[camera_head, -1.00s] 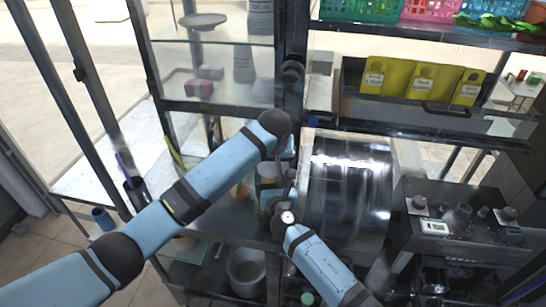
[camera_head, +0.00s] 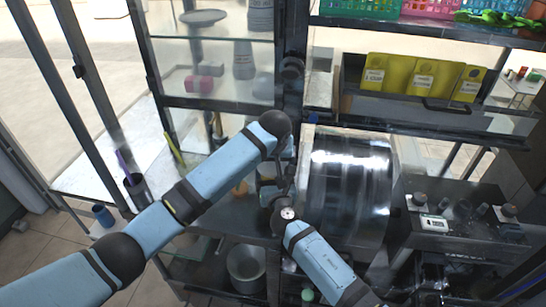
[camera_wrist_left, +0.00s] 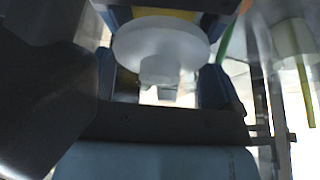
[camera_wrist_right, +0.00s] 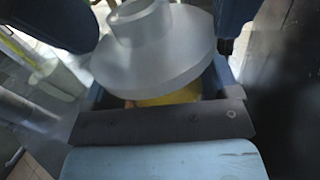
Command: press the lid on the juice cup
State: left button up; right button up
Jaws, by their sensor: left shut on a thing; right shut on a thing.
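A pale round lid (camera_wrist_left: 160,42) with a raised hub shows between the fingers of my left gripper (camera_wrist_left: 160,78) in the left wrist view. My left gripper is shut on it. In the right wrist view the same lid (camera_wrist_right: 160,55) sits close over the juice cup, whose yellow juice (camera_wrist_right: 170,97) shows below the rim. My right gripper (camera_wrist_right: 155,22) is shut on the cup. Whether the lid is seated or only resting on the cup I cannot tell. In the head view my left arm hides most of the cup, lid and both grippers.
A shiny metal drum (camera_head: 348,190) stands just right of my grippers. A control box (camera_head: 455,225) is farther right. A metal pot (camera_head: 247,268) stands on the lower shelf. A dark holder with sticks (camera_head: 137,190) stands at the left. Glass shelves (camera_head: 215,110) rise behind.

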pick_arm(q)
jog(key=o, duration=0.5)
jog(key=shift+o, duration=0.2)
jog(key=v, duration=1.2)
pick_arm(e)
jog(key=o, duration=1.1)
jog(key=shift+o, duration=0.2)
pick_arm(q)
jog(key=shift+f, duration=0.3)
pick_arm(e)
jog(key=s+d, duration=0.1)
jog(key=s, duration=0.8)
jog(key=s+d, duration=0.1)
jog(key=s, duration=0.3)
jog(key=shift+s+d, duration=0.3)
jog(key=shift+d, duration=0.05)
